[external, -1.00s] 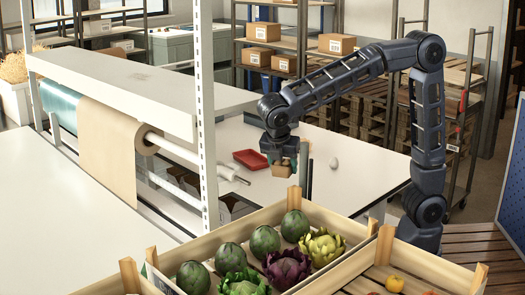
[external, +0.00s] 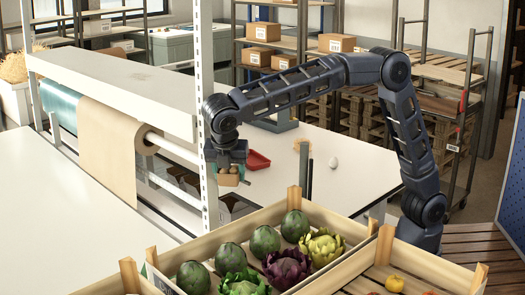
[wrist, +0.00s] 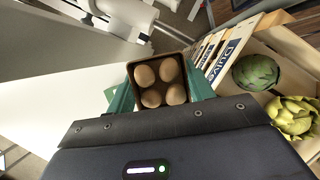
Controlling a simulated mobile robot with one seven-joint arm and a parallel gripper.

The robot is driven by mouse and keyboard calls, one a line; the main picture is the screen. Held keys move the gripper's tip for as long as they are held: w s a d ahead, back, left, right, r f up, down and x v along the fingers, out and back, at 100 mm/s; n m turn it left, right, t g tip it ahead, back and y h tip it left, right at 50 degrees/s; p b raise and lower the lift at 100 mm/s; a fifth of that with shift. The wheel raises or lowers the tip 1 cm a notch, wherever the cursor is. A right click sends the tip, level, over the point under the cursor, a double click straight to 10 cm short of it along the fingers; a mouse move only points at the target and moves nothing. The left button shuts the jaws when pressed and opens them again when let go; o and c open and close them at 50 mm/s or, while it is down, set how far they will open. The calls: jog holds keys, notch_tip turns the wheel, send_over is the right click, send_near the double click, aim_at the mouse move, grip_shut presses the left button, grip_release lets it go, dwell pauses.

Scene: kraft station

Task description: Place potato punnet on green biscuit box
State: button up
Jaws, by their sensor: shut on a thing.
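The potato punnet (external: 229,181) is a small brown open box with several round tan potatoes (wrist: 157,83) in it. It hangs between the teal fingers of my gripper (external: 228,172), which is shut on it. In the wrist view, one finger of my gripper (wrist: 160,90) shows on each side of the punnet, and the punnet looks roughly level. I cannot make out a green biscuit box for sure. A narrow dark green upright thing (external: 304,162) stands on the white table to the right.
A red tray (external: 258,160) and a white egg-like thing (external: 333,162) lie on the white table (external: 350,185). A wooden crate (external: 330,262) of artichokes stands in front. The white shelf post (external: 208,120) and paper roll (external: 148,138) are close on the left.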

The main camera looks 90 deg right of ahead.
jog(key=w+a, duration=0.7)
jog(key=a, duration=0.2)
jog(key=shift+w+d+f+n+t+y, duration=0.35)
jog(key=shift+w+d+f+n+t, duration=0.5)
jog(key=shift+w+n, duration=2)
jog(key=shift+w+d+f+n+t+y, duration=0.45)
jog(key=shift+w+f+n+t, duration=0.65)
jog(key=shift+w+n, duration=1.7)
jog(key=shift+m, duration=0.55)
jog(key=f, duration=1.3)
jog(key=w+f, duration=0.1)
jog(key=f, duration=0.6)
jog(key=shift+w+d, duration=0.1)
jog(key=shift+d, duration=0.05)
jog(key=shift+f, duration=0.15)
jog(key=o, duration=1)
jog(key=v, duration=1.2)
jog(key=shift+w, duration=0.15)
